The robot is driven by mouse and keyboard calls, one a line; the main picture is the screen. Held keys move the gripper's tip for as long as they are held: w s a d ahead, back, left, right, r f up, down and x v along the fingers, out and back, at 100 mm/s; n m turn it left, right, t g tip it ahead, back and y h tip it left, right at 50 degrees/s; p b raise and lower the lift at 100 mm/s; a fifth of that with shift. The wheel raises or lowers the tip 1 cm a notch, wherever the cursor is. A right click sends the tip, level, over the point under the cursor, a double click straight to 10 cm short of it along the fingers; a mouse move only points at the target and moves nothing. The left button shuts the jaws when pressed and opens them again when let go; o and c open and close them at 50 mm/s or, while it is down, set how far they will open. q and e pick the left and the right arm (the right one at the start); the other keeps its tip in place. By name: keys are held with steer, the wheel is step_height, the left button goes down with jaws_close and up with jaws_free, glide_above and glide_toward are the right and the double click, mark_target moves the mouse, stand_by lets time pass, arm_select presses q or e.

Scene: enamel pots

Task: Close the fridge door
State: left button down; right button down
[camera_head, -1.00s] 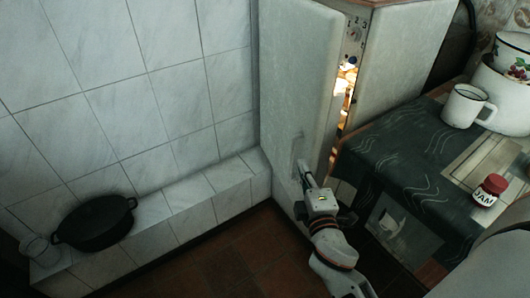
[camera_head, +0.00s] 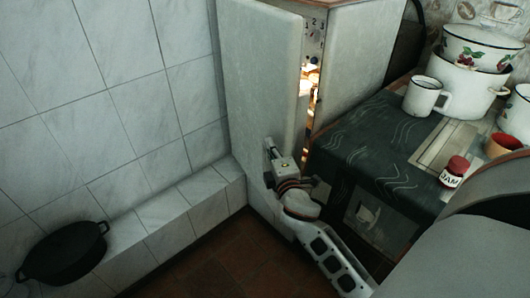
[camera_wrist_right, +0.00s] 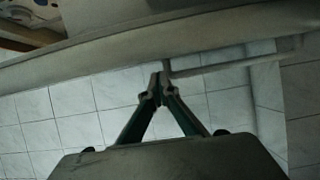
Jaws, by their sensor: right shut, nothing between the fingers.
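The fridge door (camera_head: 262,75) is pale and stands slightly ajar. A narrow lit gap (camera_head: 308,85) shows between it and the fridge body (camera_head: 352,65). My right gripper (camera_head: 269,148) is at the lower part of the door's outer face, close to or touching it; I cannot tell which. In the right wrist view its fingertips (camera_wrist_right: 160,82) meet and hold nothing, just by the door's edge strip (camera_wrist_right: 110,50). The door handle is not clear behind the gripper in the head view. My left gripper is not in view.
A table with a dark green cloth (camera_head: 365,140) stands right of the fridge. It bears a white mug (camera_head: 424,96), enamel pots (camera_head: 465,88) and a jam jar (camera_head: 455,172). A tiled ledge (camera_head: 165,218) with a black pot (camera_head: 62,254) runs along the left wall.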

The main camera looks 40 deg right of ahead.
steer(key=shift+s+d, duration=0.1)
steer(key=shift+d, duration=0.65)
